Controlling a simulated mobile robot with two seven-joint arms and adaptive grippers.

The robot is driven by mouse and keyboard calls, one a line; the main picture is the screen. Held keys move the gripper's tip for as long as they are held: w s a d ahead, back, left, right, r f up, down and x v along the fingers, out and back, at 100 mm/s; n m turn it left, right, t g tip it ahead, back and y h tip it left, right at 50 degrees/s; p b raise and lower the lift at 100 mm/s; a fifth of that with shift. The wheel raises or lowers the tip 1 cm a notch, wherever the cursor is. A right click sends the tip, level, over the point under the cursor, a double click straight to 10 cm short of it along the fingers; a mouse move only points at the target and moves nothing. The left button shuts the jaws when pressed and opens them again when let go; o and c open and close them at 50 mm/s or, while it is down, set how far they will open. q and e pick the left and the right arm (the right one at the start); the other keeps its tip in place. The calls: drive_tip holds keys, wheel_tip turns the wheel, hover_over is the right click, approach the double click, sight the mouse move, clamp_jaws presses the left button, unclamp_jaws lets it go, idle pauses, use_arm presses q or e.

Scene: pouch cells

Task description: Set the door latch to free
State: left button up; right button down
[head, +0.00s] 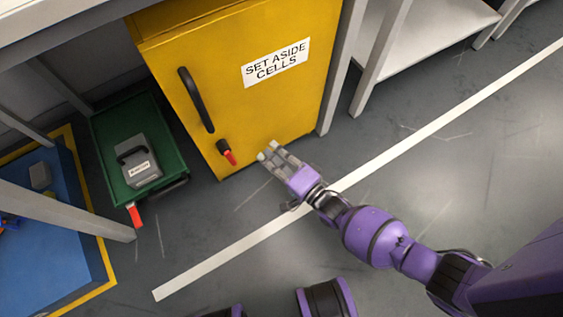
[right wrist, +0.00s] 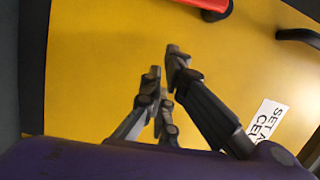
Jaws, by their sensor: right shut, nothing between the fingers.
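The yellow cabinet door (head: 245,115) reads "SET ASIDE CELLS" and looks closed. Its latch (head: 227,152) is a small black knob with a red tip, low on the door below the black handle (head: 196,100). The red tip points down and slightly right. In the right wrist view the red part of the latch (right wrist: 188,6) is cut off by the top edge. My right gripper (head: 267,150) is shut and empty, just right of the latch and apart from it, near the door's lower part. Its fingertips also show in the right wrist view (right wrist: 164,62). My left gripper is out of view.
A green tray (head: 112,172) with a grey case stands left of the cabinet. A blue mat (head: 60,235) with a yellow border lies further left. A grey table leg (head: 338,75) stands right of the cabinet. The floor in front is clear, with a white line.

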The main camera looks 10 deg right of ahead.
drive_tip(key=b+x, duration=0.1)
drive_tip(key=x, duration=0.2)
drive_tip(key=shift+w+a+f, duration=0.1)
drive_tip(key=shift+w+a, duration=0.1)
drive_tip(key=shift+a, duration=0.05)
drive_tip(key=a, duration=0.1)
drive_tip(key=s+a, duration=0.1)
drive_tip(key=shift+s+a+f, duration=0.1)
drive_tip(key=shift+s+a, duration=0.05)
drive_tip(key=shift+a, duration=0.5)
use_arm(q)
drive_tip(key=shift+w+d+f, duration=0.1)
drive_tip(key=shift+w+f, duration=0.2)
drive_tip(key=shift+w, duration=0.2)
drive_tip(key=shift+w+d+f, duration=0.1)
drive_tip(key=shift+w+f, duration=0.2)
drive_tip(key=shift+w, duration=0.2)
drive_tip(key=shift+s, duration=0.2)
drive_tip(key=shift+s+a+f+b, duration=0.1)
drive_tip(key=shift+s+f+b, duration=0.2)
drive_tip(key=shift+b, duration=0.15)
use_arm(e)
drive_tip(key=shift+s+a+f, duration=0.2)
drive_tip(key=shift+s+a, duration=0.05)
drive_tip(key=shift+a, duration=0.3)
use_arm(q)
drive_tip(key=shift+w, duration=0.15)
